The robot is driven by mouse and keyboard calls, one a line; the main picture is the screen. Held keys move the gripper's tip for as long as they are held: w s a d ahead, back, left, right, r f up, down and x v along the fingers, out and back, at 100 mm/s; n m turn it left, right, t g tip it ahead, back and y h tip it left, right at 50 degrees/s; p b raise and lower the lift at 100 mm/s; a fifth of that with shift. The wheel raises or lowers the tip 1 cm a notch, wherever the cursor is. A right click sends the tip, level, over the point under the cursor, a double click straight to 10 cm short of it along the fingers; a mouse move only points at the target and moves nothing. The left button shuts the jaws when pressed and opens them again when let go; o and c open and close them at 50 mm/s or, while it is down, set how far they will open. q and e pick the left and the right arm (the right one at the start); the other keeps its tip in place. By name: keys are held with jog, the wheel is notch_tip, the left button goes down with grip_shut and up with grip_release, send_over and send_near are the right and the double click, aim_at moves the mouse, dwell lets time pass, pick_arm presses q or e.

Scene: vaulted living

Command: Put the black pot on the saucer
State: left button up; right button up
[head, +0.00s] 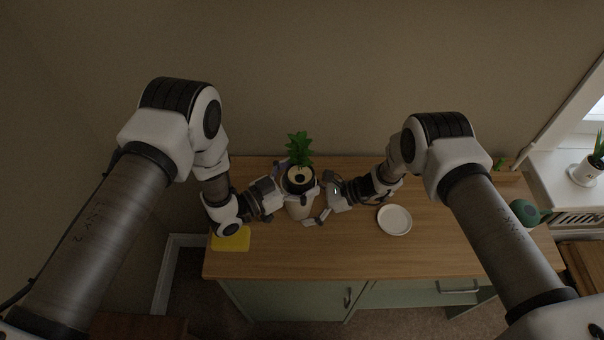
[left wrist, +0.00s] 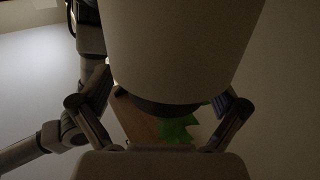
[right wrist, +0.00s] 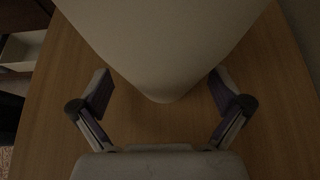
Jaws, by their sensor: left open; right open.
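The black pot (head: 300,187) with a green leafy plant (head: 299,149) shows in the head view at the back left of the counter. A pale, tapered body (head: 299,209) shows just in front of and below it; I cannot tell how the two are joined. My left gripper (head: 283,198) and right gripper (head: 323,207) flank it, both open. The pale body also fills the upper part of the left wrist view (left wrist: 180,45), with a dark band and leaves below, and the right wrist view (right wrist: 160,45). Contact cannot be told. The white saucer (head: 394,220) lies empty to the right.
A yellow flat item (head: 231,241) lies at the counter's front left. A green rounded object (head: 524,212) stands at the right, partly beside my right arm. The wooden counter (head: 345,257) is clear along its front. A potted plant (head: 586,172) stands on the white sill.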

pick_arm(q)
jog(key=v, duration=1.2)
jog(key=s+a+f+n+y, duration=0.1)
jog(key=f+y, duration=0.1)
jog(key=f, duration=0.1)
jog(key=s+a+f+n+g+y, duration=0.1)
jog(key=s+a+f+n+y, duration=0.1)
jog(key=f+y, duration=0.1)
jog(key=s+a+f+n+g+y, duration=0.1)
jog(key=a+f+n+y, duration=0.1)
jog(key=f+y, duration=0.1)
jog(key=shift+s+a+f, duration=0.15)
jog(key=shift+s+a, duration=0.05)
jog(key=shift+a, duration=0.05)
jog(key=s+a+f+n+g+y, duration=0.1)
jog(key=s, duration=0.1)
jog(key=s+a+g+y, duration=0.1)
jog(key=s+a+f+n+y, duration=0.1)
jog(key=s+a, duration=0.1)
jog(key=shift+s+f+n+g, duration=0.3)
jog(key=shift+s+f+g, duration=0.05)
jog(key=shift+f+g, duration=0.05)
jog(key=shift+o, duration=0.2)
jog(key=s+a+n+g+y, duration=0.4)
jog(key=s+a+g, duration=0.1)
jog(key=s, duration=0.7)
jog(key=shift+s+a, duration=0.25)
jog(key=shift+a, duration=0.1)
